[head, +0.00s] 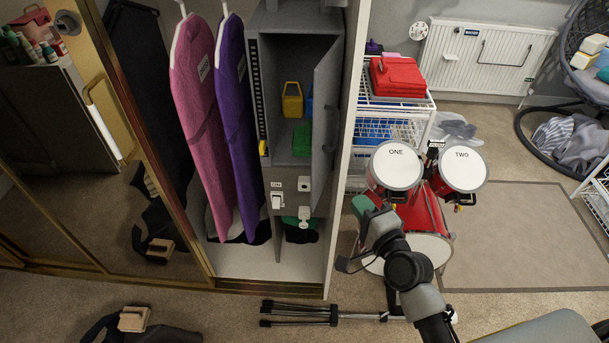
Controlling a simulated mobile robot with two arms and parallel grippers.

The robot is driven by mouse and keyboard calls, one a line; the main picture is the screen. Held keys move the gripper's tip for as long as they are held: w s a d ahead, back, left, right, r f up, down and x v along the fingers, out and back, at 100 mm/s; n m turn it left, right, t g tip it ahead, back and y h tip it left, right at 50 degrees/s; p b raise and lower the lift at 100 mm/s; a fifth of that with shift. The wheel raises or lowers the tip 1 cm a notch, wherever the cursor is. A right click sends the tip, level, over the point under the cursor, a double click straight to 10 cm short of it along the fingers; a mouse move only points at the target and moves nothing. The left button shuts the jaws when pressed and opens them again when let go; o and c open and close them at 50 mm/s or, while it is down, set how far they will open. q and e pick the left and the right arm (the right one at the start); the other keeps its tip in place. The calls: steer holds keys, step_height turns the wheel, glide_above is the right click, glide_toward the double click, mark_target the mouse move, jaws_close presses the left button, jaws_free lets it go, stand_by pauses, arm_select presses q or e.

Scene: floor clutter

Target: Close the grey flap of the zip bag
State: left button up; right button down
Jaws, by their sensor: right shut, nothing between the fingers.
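I cannot make out a zip bag with a grey flap for certain. A red case or bag (397,77) lies on top of the white wire rack, and no grey flap shows on it. A dark, soft item (170,335) lies on the floor at the lower left, cut off by the frame; I cannot tell if it is a bag. My right gripper (365,206) is shut and empty, at the end of my arm from the lower right. My left gripper is not in view.
A grey locker (271,100) stands with its door ajar beside hanging pink (209,130) and purple (233,140) garments. The red drum set (412,205) is close to my right arm. A black stand (300,312) lies on the floor. The rug (540,235) is clear.

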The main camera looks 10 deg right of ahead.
steer(key=r, duration=0.1)
steer(key=p, duration=0.1)
glide_toward(317, 158)
steer(key=w+d, duration=0.2)
steer(key=w, duration=0.2)
steer(key=w+a, duration=0.1)
steer(key=a+p, duration=0.1)
steer(key=shift+w+a+r, duration=0.15)
steer(key=shift+w+a, duration=0.15)
steer(key=shift+w, duration=0.05)
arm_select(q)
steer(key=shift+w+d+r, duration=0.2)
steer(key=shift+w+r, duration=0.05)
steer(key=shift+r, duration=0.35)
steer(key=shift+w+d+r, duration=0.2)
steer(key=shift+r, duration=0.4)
arm_select(e)
steer(key=shift+w+a, duration=0.2)
steer(key=shift+a, duration=0.2)
